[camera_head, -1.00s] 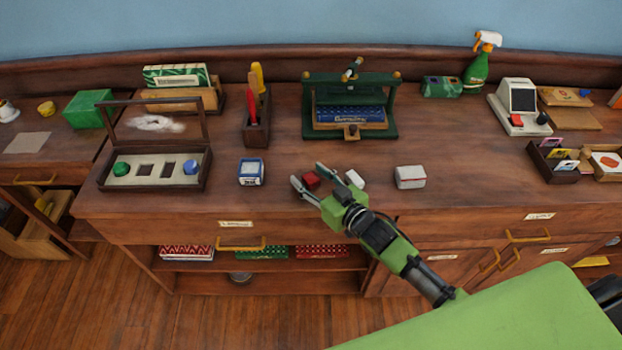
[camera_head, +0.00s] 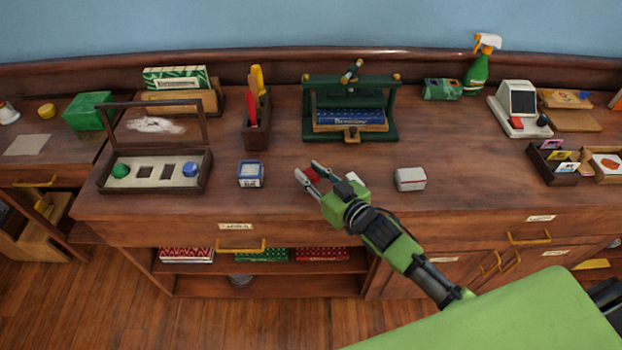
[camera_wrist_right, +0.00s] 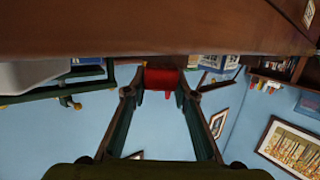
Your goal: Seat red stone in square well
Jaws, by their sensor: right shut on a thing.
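The red stone (camera_head: 313,174) is between the fingertips of my right gripper (camera_head: 310,172), at the front middle of the counter. The right wrist view also shows the red stone (camera_wrist_right: 162,79) held between both fingers. My right gripper is shut on it; whether the stone touches the counter is hard to tell. The open display box (camera_head: 155,183) stands at the left with a pale insert. My left gripper is not in view.
A small blue-and-white box (camera_head: 250,174) stands between the display box and my right gripper. A white block (camera_head: 410,179) stands to the right of the gripper. A green press (camera_head: 392,110) and a tool holder (camera_head: 257,122) stand behind.

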